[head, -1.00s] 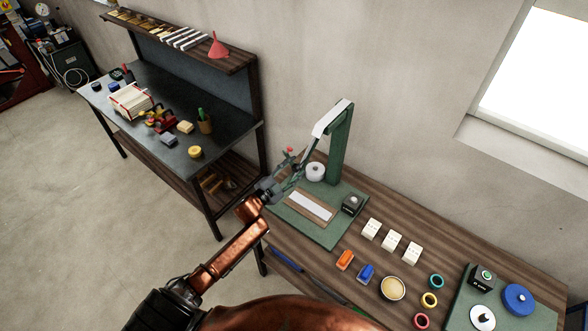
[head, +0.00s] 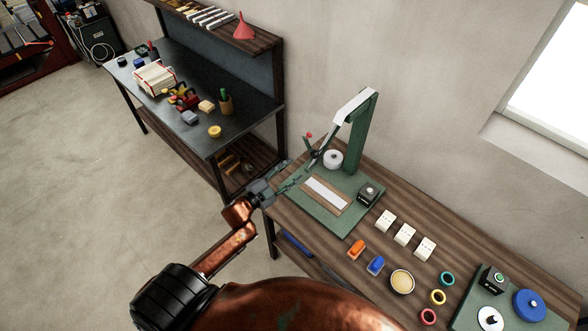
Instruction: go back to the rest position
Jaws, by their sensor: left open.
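My left gripper (head: 296,173) is open, its jaws apart and nothing visible between them. It is in the air at the left end of the wooden bench (head: 455,258), by the left edge of the green base plate (head: 337,226). A green stand (head: 358,135) with a pale top arm rises from the back of that plate. A white strip (head: 326,194) on a brown board lies on the plate, and the gripper is to its left. My right gripper is out of view.
A white roll (head: 333,159) and a dark button box (head: 368,194) are on the plate. White blocks (head: 404,234), orange (head: 357,249) and blue (head: 375,265) pieces and coloured rings (head: 438,297) lie to the right. A dark workbench (head: 180,100) stands at the back left; the floor (head: 90,200) at left is clear.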

